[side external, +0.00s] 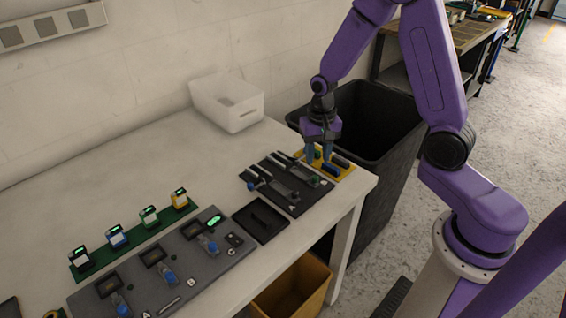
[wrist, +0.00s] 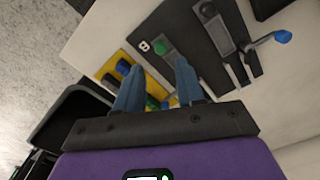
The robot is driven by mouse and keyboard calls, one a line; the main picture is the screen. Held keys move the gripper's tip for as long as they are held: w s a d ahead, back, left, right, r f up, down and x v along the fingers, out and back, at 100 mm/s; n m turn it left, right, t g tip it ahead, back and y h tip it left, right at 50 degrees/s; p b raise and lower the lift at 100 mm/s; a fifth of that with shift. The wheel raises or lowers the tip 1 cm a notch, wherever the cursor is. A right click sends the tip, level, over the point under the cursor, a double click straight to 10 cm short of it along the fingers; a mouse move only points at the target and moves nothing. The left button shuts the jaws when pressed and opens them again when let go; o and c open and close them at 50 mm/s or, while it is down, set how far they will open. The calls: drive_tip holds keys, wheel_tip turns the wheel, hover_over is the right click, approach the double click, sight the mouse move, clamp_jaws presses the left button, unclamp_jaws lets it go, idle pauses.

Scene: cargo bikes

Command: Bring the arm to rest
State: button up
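My gripper (side external: 321,155) is low over the right end of the white table, close above a yellow tray holding a blue piece (side external: 331,169) and a dark piece (side external: 340,160). In the wrist view my gripper (wrist: 158,82) has its two blue-grey fingers apart. The yellow tray (wrist: 108,68) lies partly behind the left finger. I cannot tell whether the fingertips touch anything.
A dark board with levers (side external: 268,187) lies just left of my gripper. A large dark bin (side external: 385,150) stands beyond the table's right end. A white box (side external: 228,102) sits at the back. A grey panel (side external: 150,268) and black tray (side external: 260,220) occupy the front.

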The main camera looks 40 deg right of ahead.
drive_tip(key=shift+r, duration=0.25)
drive_tip(key=shift+s+a+r, duration=0.1)
drive_tip(key=shift+a+r, duration=0.05)
drive_tip(key=shift+a, duration=0.05)
drive_tip(key=s+a+r+n, duration=0.2)
drive_tip(key=s+r+n, duration=0.2)
drive_tip(key=s+n, duration=0.2)
drive_tip(key=s+a+r+n, duration=0.3)
drive_tip(key=s+n, duration=0.3)
drive_tip(key=s, duration=0.4)
drive_tip(key=s+a+r+n, duration=0.2)
drive_tip(key=s+r+n, duration=0.2)
drive_tip(key=s+n, duration=0.2)
drive_tip(key=s, duration=0.2)
drive_tip(key=shift+s+a+r+n, duration=0.3)
drive_tip(key=shift+s, duration=0.05)
